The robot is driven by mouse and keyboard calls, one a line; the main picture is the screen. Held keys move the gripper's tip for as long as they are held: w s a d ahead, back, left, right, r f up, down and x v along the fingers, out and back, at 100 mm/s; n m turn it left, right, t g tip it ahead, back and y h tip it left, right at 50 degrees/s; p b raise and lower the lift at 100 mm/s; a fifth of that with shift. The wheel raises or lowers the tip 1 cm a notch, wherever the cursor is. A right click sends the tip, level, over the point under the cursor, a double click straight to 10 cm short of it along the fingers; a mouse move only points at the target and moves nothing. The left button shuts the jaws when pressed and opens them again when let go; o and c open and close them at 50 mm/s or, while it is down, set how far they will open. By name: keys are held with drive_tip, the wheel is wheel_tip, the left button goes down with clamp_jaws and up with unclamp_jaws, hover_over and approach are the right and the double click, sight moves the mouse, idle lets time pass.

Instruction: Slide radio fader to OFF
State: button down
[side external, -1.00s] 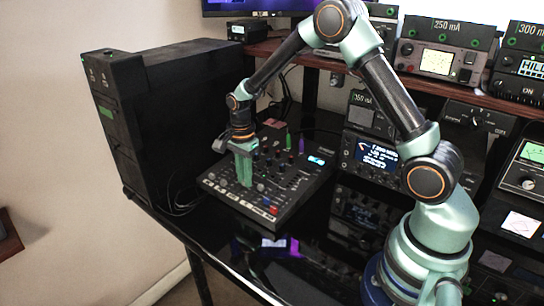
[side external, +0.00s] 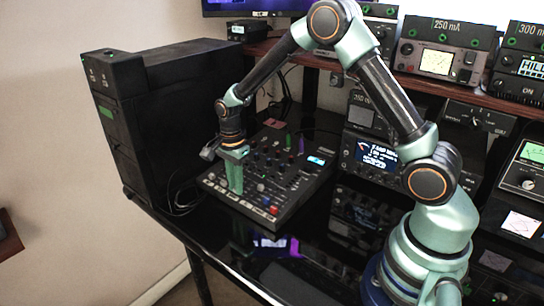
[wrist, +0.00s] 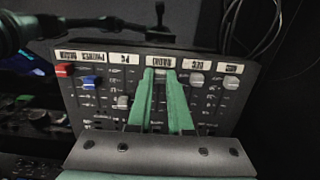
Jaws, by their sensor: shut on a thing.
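The black mixer console (side external: 290,205) lies on the desk; its fader bank also shows in the wrist view (wrist: 215,105), with labels upside down. My gripper (side external: 236,192) points down at the console's left part. In the wrist view its two green fingers (wrist: 161,76) close around the radio fader (wrist: 160,72), in line with the RADIO label (wrist: 160,61). The radio fader is near the label end of its track, and the fingers hide most of its knob. In the side view the fingers hide the fader.
Beside it are a red fader knob (wrist: 64,70), a blue knob (wrist: 92,82), the pale PC knob (wrist: 122,102), the grey REC knob (wrist: 196,79) and another grey knob (wrist: 231,83). A tall black case (side external: 165,110) stands left of the console.

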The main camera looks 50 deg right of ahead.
drive_tip(key=c, duration=0.8)
unclamp_jaws()
drive_tip(key=shift+a, duration=0.2)
wheel_tip(320, 180, up, 12)
drive_tip(key=shift+r, duration=0.1)
drive_tip(key=s+r+n+t, duration=0.2)
drive_tip(key=s+r+n, duration=0.1)
drive_tip(key=s+n, duration=0.2)
drive_tip(key=s+r+n+t, duration=0.1)
drive_tip(key=s+r+n, duration=0.1)
drive_tip(key=s+n, duration=0.4)
drive_tip(key=s+r+n+t, duration=0.2)
drive_tip(key=s+r+n, duration=0.1)
drive_tip(key=s+n, duration=0.3)
drive_tip(key=shift+r+n+t, duration=0.3)
drive_tip(key=shift+n, duration=0.2)
